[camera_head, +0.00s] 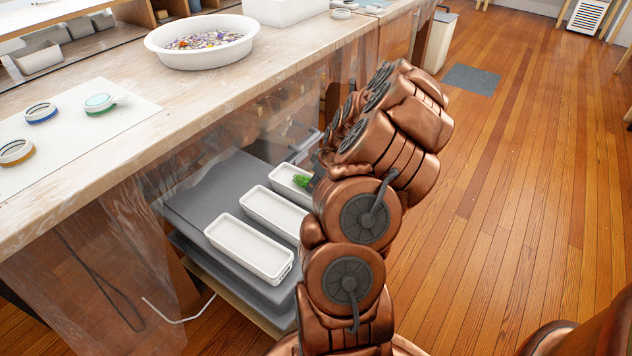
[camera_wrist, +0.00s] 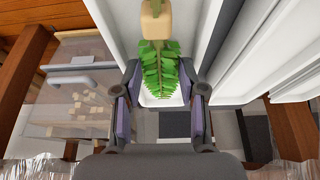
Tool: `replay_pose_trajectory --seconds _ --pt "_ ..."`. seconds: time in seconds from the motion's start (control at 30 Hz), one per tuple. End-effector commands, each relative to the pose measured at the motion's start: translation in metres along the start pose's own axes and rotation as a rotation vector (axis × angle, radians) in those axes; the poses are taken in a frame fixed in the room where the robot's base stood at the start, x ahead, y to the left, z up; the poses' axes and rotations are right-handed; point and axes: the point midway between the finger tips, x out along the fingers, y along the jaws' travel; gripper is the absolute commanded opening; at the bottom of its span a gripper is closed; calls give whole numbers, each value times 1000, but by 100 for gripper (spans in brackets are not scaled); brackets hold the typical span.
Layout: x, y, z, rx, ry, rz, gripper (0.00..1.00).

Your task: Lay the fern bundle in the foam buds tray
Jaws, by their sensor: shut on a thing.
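The fern bundle (camera_wrist: 160,66) has green leaves and a tan wrapped block at its stem end. My gripper (camera_wrist: 160,84) is shut on it, with a finger on each side of the leaves. In the head view the fern's green leaves (camera_head: 301,181) show over the farthest of three white trays (camera_head: 276,177). My gripper is mostly hidden there behind my copper arm. The wrist view shows a white tray (camera_wrist: 122,30) around and beneath the fern. Whether the fern touches the tray floor is unclear. I cannot read which tray is for foam buds.
The middle tray (camera_head: 262,215) and nearest tray (camera_head: 249,248) look empty. The trays stand on a grey mat (camera_head: 190,203) on a low shelf, beneath the overhanging worktop (camera_head: 190,108). Clear plastic sheeting hangs from the worktop edge. Wooden floor on the right is open.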

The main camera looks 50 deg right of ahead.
Motion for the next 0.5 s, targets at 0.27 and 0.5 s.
replay_pose_trajectory --seconds 0.27,0.5 --pt "5 0 2 0 0 0 10" --pt "5 0 2 0 0 0 61"
